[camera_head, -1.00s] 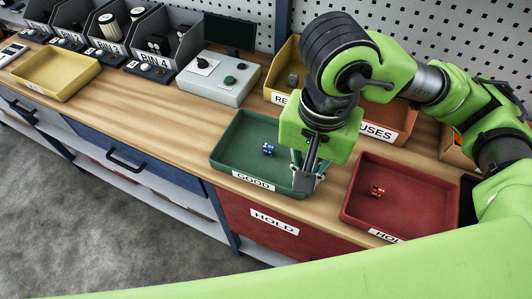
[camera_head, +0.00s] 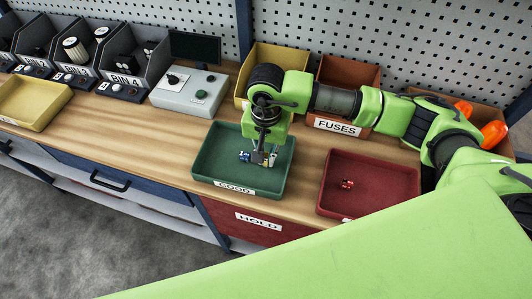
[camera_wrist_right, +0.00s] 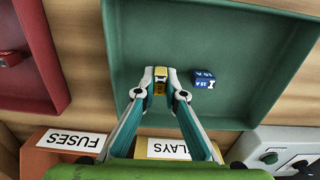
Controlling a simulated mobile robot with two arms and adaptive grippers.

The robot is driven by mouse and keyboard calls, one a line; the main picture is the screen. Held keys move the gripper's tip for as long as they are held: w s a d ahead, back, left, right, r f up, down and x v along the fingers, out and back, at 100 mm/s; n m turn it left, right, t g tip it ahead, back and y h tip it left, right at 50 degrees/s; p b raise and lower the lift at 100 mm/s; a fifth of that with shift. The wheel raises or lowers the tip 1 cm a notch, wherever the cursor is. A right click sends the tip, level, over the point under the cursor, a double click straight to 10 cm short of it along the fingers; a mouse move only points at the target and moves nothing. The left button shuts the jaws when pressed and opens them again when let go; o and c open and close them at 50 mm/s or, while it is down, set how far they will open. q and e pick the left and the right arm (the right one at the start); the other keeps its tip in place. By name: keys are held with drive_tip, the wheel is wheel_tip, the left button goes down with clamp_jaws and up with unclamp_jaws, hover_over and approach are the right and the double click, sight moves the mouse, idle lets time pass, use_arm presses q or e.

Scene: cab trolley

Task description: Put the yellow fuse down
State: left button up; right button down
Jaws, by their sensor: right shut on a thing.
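My right gripper (camera_head: 263,160) is inside the green tray marked GOOD (camera_head: 284,178), low over its floor. In the right wrist view its fingertips (camera_wrist_right: 160,80) are shut on the small yellow fuse (camera_wrist_right: 160,88). I cannot tell whether the fuse touches the tray floor. A blue fuse (camera_head: 244,156) lies on the tray floor close beside the gripper; it also shows in the right wrist view (camera_wrist_right: 204,83). My left gripper is not in view.
A red tray (camera_head: 395,185) with a red fuse (camera_head: 347,183) stands right of the green tray. The orange FUSES bin (camera_head: 350,73) and a yellow bin (camera_head: 277,58) stand behind. A grey control box (camera_head: 188,92) is at the left. Bare wooden bench (camera_head: 130,135) lies left of the green tray.

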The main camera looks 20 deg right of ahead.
drive_tip(key=shift+f, duration=0.45)
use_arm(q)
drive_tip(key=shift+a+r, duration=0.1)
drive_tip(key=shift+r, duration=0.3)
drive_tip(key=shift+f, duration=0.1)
use_arm(e)
drive_tip(key=shift+f, duration=0.15)
drive_tip(key=shift+f, duration=0.1)
drive_tip(key=c, duration=2.1)
unclamp_jaws()
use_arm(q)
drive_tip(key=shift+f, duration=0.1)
